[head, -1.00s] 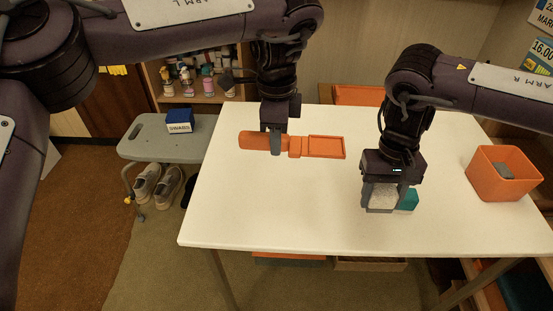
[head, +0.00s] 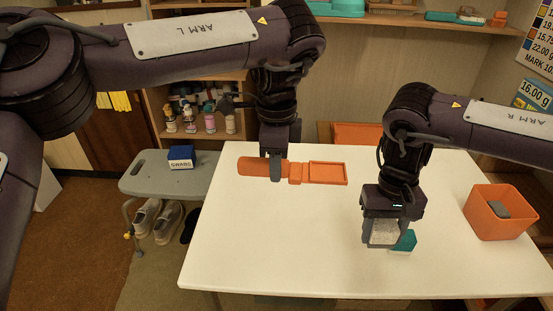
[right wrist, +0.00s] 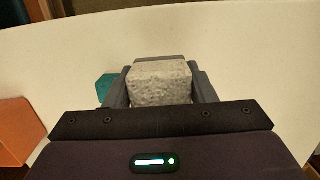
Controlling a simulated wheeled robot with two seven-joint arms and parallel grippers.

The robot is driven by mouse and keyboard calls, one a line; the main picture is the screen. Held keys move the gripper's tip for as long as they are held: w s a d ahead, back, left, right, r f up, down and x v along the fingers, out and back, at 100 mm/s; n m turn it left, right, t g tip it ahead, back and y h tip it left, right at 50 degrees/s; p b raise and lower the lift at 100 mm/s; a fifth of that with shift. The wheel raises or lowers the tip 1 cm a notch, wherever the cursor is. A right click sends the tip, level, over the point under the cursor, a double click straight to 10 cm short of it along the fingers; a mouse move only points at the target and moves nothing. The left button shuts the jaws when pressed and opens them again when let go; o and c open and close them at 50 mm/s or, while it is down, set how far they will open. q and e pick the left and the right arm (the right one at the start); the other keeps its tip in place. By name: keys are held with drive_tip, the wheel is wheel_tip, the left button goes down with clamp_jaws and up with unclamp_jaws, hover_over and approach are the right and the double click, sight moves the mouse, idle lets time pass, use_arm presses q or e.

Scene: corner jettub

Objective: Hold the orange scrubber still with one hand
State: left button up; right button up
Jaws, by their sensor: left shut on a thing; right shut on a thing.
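The orange scrubber (head: 328,173) lies on the white table, its round handle to the left and its flat rectangular frame to the right. My left gripper (head: 276,172) is shut on the handle near its middle, fingers pointing down. My right gripper (head: 383,235) is shut on a pale grey speckled block (head: 383,231), nearer the table's front. That block also shows between the fingers in the right wrist view (right wrist: 160,84). I cannot tell whether it touches the table.
A teal and white block (head: 406,241) is just right of the right gripper. An orange bin (head: 500,222) with a grey item (head: 499,209) inside stands at the table's right. The white table (head: 270,230) is clear at the front left. A grey bench (head: 160,182) stands left.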

sight(276, 235)
use_arm(q)
drive_tip(key=shift+f, duration=0.1)
use_arm(e)
drive_tip(key=shift+f, duration=0.1)
